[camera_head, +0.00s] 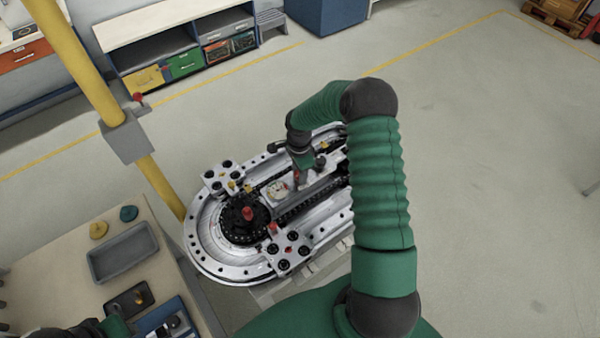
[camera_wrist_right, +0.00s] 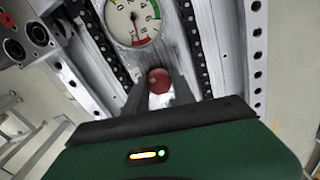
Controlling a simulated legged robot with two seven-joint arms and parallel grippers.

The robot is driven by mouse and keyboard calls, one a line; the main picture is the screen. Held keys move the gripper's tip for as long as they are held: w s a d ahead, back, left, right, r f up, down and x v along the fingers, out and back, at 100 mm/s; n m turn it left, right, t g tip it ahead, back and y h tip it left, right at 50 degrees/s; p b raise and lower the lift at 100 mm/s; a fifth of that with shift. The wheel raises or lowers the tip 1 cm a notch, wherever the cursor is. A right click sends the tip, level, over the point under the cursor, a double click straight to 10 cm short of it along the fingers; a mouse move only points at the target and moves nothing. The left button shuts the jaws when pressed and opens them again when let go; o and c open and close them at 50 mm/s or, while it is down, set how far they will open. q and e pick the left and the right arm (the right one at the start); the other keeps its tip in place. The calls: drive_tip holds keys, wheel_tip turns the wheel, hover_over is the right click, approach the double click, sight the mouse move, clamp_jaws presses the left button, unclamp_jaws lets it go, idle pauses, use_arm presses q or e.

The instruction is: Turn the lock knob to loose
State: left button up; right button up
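The ring track (camera_head: 205,255) stands in the middle of the head view, a silver oval with black toothed rails. A small red round knob (camera_wrist_right: 159,80) shows in the right wrist view, just below a white dial (camera_wrist_right: 131,20). The dial also shows in the head view (camera_head: 278,189). My right gripper (camera_wrist_right: 160,84) has one dark finger on each side of this knob; whether they press on it cannot be told. In the head view it reaches down over the track, its fingers hard to make out. The knob's loose or tight marking is not readable. My left gripper's fingers are out of sight.
A second red knob (camera_head: 248,213) tops the black hub on the track. A yellow post (camera_head: 80,60) with a grey box stands left. The bench at lower left holds a grey tray (camera_head: 122,253) and small discs (camera_head: 99,230).

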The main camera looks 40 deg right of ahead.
drive_tip(key=shift+w+a, duration=0.2)
drive_tip(key=shift+a, duration=0.25)
clamp_jaws()
drive_tip(key=shift+s+d, duration=0.2)
drive_tip(key=shift+d, duration=0.35)
drive_tip(key=shift+w+a+r, duration=0.1)
drive_tip(key=shift+a, duration=0.15)
drive_tip(key=shift+d+n, duration=0.25)
drive_tip(key=shift+n, duration=0.85)
drive_tip(key=n+b, duration=0.1)
drive_tip(key=n, duration=0.2)
drive_tip(key=shift+w+a+n, duration=0.1)
drive_tip(key=shift+n, duration=0.2)
drive_tip(key=n, duration=0.3)
drive_tip(key=shift+r+n, duration=0.15)
drive_tip(key=shift+n, duration=0.15)
drive_tip(key=n, duration=0.5)
drive_tip(key=shift+w+b, duration=0.15)
drive_tip(key=shift+b, duration=0.15)
drive_tip(key=n, duration=0.2)
drive_tip(key=shift+f+n, duration=0.2)
drive_tip(key=shift+n, duration=0.2)
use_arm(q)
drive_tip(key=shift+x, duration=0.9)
use_arm(e)
drive_tip(key=shift+n, duration=0.3)
